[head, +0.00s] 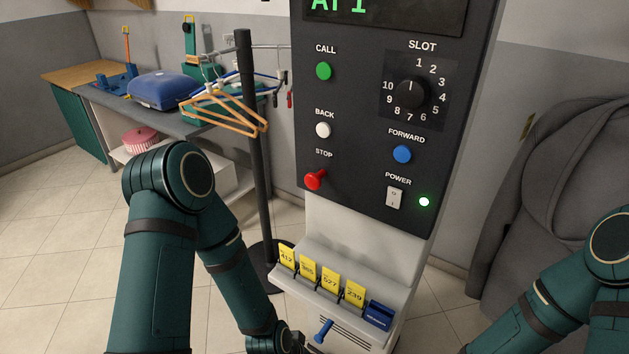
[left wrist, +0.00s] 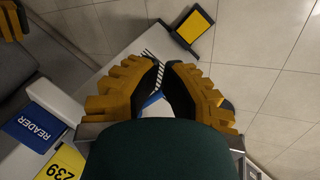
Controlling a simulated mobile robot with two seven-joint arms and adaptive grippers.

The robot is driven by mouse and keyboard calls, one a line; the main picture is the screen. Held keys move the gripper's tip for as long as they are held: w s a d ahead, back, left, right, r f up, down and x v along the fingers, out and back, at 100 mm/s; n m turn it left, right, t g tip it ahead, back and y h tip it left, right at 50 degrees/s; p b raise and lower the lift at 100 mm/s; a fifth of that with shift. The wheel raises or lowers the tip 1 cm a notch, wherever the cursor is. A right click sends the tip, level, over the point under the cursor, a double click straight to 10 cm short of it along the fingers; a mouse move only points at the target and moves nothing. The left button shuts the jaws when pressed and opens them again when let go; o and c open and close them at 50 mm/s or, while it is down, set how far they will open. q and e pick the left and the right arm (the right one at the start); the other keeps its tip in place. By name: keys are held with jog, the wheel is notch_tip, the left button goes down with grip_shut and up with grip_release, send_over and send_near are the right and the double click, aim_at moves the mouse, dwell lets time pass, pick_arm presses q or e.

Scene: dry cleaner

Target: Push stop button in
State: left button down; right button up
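The red stop button (head: 315,180) sits under the STOP label at the lower left of the black control panel (head: 350,155). It stands out from the panel face on a short stem. Nothing touches it. My left arm bends down in front of the machine, well below and left of the button. My left gripper is mostly below the head view. In the left wrist view the left gripper (left wrist: 163,72) has its yellow fingers close together, with a small blue part (left wrist: 151,99) visible between them; its grip is unclear. My right forearm is at lower right, its gripper out of view.
Below the panel, a ledge holds several yellow number tickets (head: 330,279) and a blue reader (head: 379,315). A blue lever (head: 323,331) sticks out below. A black rack pole (head: 255,150) with hangers (head: 220,112) stands left. A grey coat (head: 570,170) hangs right.

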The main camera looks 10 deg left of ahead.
pick_arm(q)
jog(key=shift+s+a, duration=0.1)
jog(key=shift+s, duration=0.05)
jog(key=s+r+n+g+h+p, duration=0.35)
jog(key=r+n+h+p, duration=0.25)
jog(key=r+n, duration=0.7)
jog(key=w+a+r+n+t+h+p, duration=0.3)
jog(key=w+a+r+n+t, duration=0.1)
jog(key=w+r+n+t, duration=0.6)
jog(key=w+a+r+n+t+y+p, duration=0.1)
jog(key=w+a+r+n+t+y, duration=0.3)
jog(key=a+r, duration=0.5)
jog(key=w+a+n+t, duration=0.1)
jog(key=w+t, duration=0.1)
jog(key=t, duration=0.1)
jog(key=shift+a+r+n, duration=0.15)
jog(key=shift+n, duration=0.15)
jog(key=shift+w+t, duration=0.25)
